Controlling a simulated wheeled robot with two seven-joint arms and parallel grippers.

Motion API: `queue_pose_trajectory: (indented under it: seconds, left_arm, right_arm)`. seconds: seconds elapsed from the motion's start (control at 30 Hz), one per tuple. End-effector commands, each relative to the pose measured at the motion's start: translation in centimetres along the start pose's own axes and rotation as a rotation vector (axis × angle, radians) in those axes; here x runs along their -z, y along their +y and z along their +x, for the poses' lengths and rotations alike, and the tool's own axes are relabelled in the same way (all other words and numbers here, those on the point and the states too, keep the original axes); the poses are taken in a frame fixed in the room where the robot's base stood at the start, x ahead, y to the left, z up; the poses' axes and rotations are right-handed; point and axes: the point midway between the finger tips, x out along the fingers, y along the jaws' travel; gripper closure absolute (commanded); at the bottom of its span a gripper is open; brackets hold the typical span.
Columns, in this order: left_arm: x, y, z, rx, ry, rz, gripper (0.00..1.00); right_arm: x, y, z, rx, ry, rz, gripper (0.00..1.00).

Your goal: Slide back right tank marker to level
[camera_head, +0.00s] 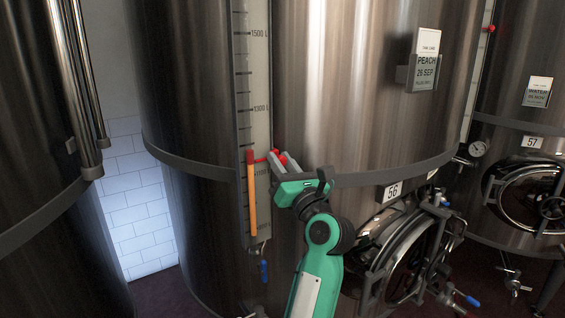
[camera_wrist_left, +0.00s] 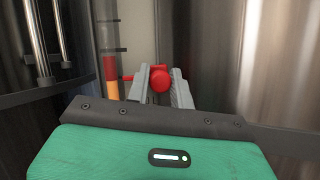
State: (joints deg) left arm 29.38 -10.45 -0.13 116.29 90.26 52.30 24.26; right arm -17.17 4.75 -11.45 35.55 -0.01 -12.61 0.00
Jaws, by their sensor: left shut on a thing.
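The red marker (camera_head: 262,159) sits on the scale strip (camera_head: 258,70) of the large middle tank (camera_head: 360,110). Its pointer reaches left toward the sight tube, a little above the lowest readable scale label. The tube has an orange column (camera_head: 252,205) with a red section (camera_head: 250,157) on top, about level with the pointer. My left gripper (camera_head: 280,159) is shut on the marker's red knob. The knob (camera_wrist_left: 160,81) shows between the grey fingers (camera_wrist_left: 160,85) in the left wrist view, with the pointer (camera_wrist_left: 128,77) to its left. My right gripper is not in view.
A tank (camera_head: 40,130) stands close at the left, with vertical pipes. A hatch (camera_head: 400,245) and number plate 56 (camera_head: 392,190) are right of my arm. A blue-handled valve (camera_head: 263,268) hangs below the tube. Another tank with plate 57 (camera_head: 531,142) stands at the right.

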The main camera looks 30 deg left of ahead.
Motion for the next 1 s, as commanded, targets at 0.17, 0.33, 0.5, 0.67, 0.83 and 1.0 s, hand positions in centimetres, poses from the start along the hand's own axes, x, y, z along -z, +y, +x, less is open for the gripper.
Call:
queue_pose_trajectory:
  seconds: [0.17,0.33,0.5,0.67,0.83,1.0]
  left_arm:
    - [0.1,-0.1,0.0,0.002,0.0,-0.001,1.0]
    - [0.1,-0.1,0.0,0.002,0.0,-0.001,1.0]
    - [0.1,0.0,0.0,0.001,0.0,-0.001,0.56]
    - [0.0,0.0,0.0,0.001,0.0,0.0,0.56]
    - [0.2,-0.2,-0.2,0.001,0.0,0.0,0.56]
    - [0.8,-0.9,-1.0,0.0,0.002,0.0,0.56]
  right_arm:
    - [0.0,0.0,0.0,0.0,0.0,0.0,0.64]
    - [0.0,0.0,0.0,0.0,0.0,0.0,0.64]
    - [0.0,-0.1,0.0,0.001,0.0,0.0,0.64]
    - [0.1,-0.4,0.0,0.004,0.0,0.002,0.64]
    - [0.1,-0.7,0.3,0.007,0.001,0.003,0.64]
    - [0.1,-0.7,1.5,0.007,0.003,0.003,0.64]
